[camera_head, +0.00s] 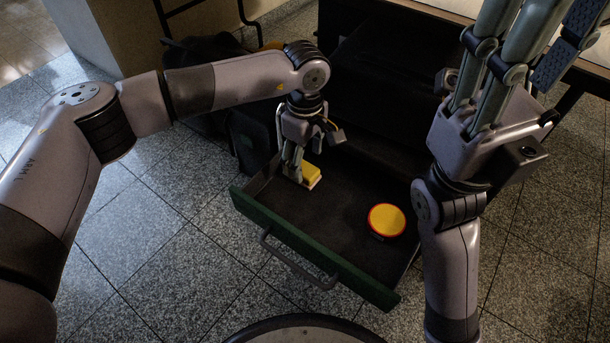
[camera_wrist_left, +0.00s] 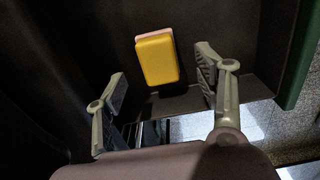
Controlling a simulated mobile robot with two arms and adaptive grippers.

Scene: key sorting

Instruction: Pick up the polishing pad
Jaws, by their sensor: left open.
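A yellow rectangular pad (camera_head: 312,173) with a pale backing lies in the open drawer (camera_head: 300,234), near its left end. In the left wrist view the yellow pad (camera_wrist_left: 156,60) lies flat, with a pinkish layer at its far edge. A round yellow disc (camera_head: 386,220) with an orange-red rim sits to the right in the drawer. The frames do not show which one is the polishing pad. My left gripper (camera_head: 302,160) is low over the rectangular pad. Its fingers (camera_wrist_left: 161,80) are apart on both sides of the pad, holding nothing. My right gripper (camera_head: 520,65) points up, its fingertips partly cut off.
The drawer has a dark floor, a green front and a metal handle (camera_head: 297,263). A dark cabinet body stands behind it. A dark bag (camera_head: 205,55) lies at the back left. The drawer floor around the disc is clear. Grey tiles surround the drawer.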

